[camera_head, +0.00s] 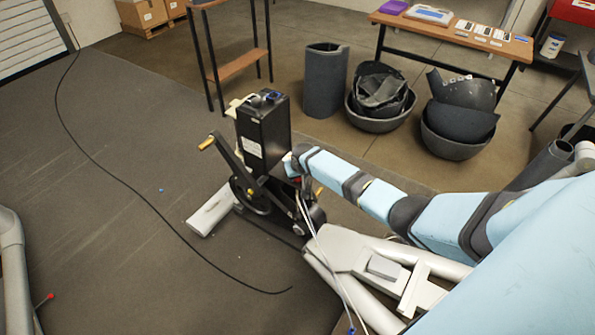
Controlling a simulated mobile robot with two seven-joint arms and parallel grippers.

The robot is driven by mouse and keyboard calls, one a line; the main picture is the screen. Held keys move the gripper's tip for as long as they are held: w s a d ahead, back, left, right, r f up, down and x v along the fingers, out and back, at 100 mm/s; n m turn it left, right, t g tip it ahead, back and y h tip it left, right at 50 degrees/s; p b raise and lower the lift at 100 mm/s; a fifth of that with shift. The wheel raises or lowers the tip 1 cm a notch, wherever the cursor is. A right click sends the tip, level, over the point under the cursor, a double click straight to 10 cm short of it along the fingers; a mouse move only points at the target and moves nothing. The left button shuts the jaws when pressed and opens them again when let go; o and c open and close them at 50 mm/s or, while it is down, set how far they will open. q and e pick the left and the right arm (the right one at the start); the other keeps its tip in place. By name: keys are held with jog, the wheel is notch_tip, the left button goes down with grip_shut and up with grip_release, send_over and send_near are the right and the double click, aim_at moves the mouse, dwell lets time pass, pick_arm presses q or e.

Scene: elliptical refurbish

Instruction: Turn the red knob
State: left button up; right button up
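A black elliptical machine (262,128) stands on the mat in the middle, with a tall black housing, a crank and yellow-tipped pedal arms. My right arm reaches in from the right, and its end with the gripper (294,165) is against or just in front of the housing's lower right side. A small patch of red (296,179) shows just under the gripper; I cannot tell whether it is the red knob or whether the fingers touch it. The fingers are too small and covered to read. Another small red tip (50,296) shows at the lower left.
A grey frame (370,262) with tubes extends from the machine toward the lower right, under my arm. A black cable (128,187) curves across the mat. Grey bins (326,80), a shelf (236,62) and a table (455,35) stand behind. The mat at left is mostly clear.

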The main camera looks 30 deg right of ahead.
dwell(0.5)
jog(key=o, duration=0.9)
jog(key=shift+s+r+p, duration=0.15)
jog(key=shift+r+p, duration=0.15)
jog(key=shift+r, duration=0.2)
jog(key=p+v, duration=0.2)
jog(key=v, duration=1)
jog(key=shift+s+r, duration=0.15)
jog(key=shift+r, duration=0.15)
jog(key=shift+a, duration=0.2)
